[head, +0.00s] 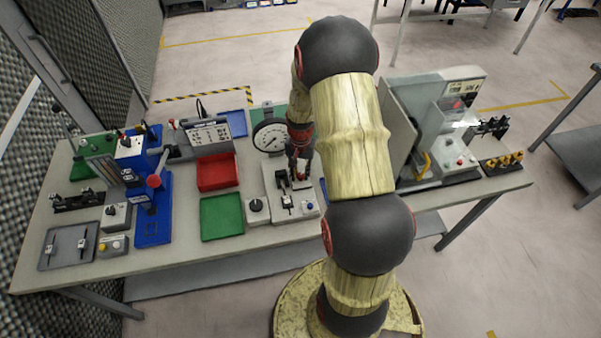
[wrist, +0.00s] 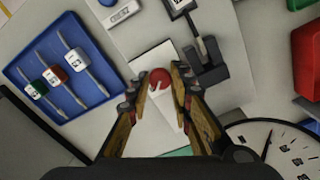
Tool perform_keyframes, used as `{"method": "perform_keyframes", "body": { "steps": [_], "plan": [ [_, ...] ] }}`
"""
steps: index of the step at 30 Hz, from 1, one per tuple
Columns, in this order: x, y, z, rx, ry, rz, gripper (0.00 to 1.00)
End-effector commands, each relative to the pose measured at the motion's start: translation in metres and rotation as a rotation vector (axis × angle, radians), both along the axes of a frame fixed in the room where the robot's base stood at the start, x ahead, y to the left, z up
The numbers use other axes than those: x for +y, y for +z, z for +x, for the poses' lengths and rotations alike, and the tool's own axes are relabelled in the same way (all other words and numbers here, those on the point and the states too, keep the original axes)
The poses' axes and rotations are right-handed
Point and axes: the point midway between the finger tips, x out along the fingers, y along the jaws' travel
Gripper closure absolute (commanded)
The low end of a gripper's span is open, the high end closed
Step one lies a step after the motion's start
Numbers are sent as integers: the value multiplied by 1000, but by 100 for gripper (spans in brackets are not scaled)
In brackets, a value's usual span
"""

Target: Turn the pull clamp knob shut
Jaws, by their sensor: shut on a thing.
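The pull clamp knob looks to be the red ball (wrist: 160,78) in the middle of the wrist view, at the end of a pale tapered piece (wrist: 166,106). My gripper (wrist: 160,74) has one finger on each side of the ball and is shut on it. In the head view my gripper (head: 299,165) points down at the back of a light grey fixture plate (head: 271,190). The ball cannot be made out there. A black clamp part (wrist: 207,62) stands beside the right finger in the wrist view.
A dial gauge (head: 270,136) stands close behind the fixture and shows near my gripper in the wrist view (wrist: 268,148). Red (head: 217,172) and green (head: 222,216) trays lie to the left. A grey machine (head: 446,125) stands to the right. The bench's front strip is clear.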

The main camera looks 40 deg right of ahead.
Motion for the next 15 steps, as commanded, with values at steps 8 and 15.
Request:
{"method": "perform_keyframes", "body": {
  "steps": [8, 15],
  "plan": [
    [0, 0, 1, -1, 0, 0, 100],
    [0, 0, 0, -1, 0, 0, 65]
  ]
}}
